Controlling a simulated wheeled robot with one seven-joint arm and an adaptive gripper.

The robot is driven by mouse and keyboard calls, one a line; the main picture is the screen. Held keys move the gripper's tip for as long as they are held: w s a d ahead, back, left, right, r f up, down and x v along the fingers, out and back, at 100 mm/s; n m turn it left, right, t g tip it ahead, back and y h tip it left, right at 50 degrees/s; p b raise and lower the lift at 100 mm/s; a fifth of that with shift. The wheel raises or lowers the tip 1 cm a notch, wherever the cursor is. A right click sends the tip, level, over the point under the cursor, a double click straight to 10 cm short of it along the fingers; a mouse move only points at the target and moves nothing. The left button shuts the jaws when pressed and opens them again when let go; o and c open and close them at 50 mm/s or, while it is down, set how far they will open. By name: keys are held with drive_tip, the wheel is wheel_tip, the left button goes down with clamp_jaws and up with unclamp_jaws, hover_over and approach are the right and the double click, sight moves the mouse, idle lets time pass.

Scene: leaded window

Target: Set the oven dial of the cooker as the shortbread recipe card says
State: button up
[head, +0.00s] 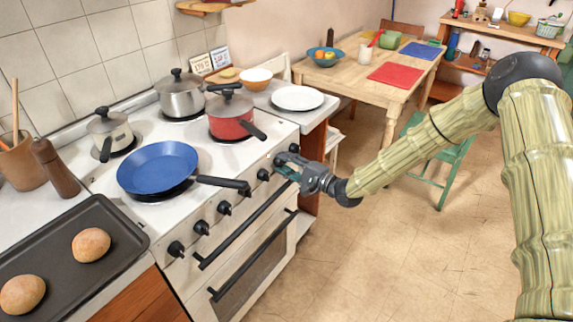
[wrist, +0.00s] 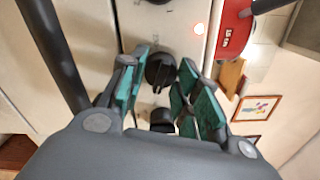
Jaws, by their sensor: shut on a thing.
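The white cooker (head: 95,180) has a row of black dials along its front, with the oven door below. My gripper (head: 286,165) is at the right end of that row. In the wrist view my gripper (wrist: 160,72) has its teal pads on either side of a black dial (wrist: 159,70) and is shut on it. A second black dial (wrist: 162,121) shows nearer my palm. The dial's pointer and markings cannot be read. Two small cards, a left one (head: 201,65) and a right one (head: 219,57), stand behind the cooker; their writing is too small to read surely.
A blue pan (head: 158,165), a red pot (head: 230,122) and two grey pots stand on the hob; the blue pan's handle reaches over the front edge. The black oven handle (head: 245,225) runs below the dials. Floor in front is clear.

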idle(0.3)
drive_tip(key=o, duration=1)
drive_tip(key=v, duration=1.2)
drive_tip(key=shift+f, duration=0.15)
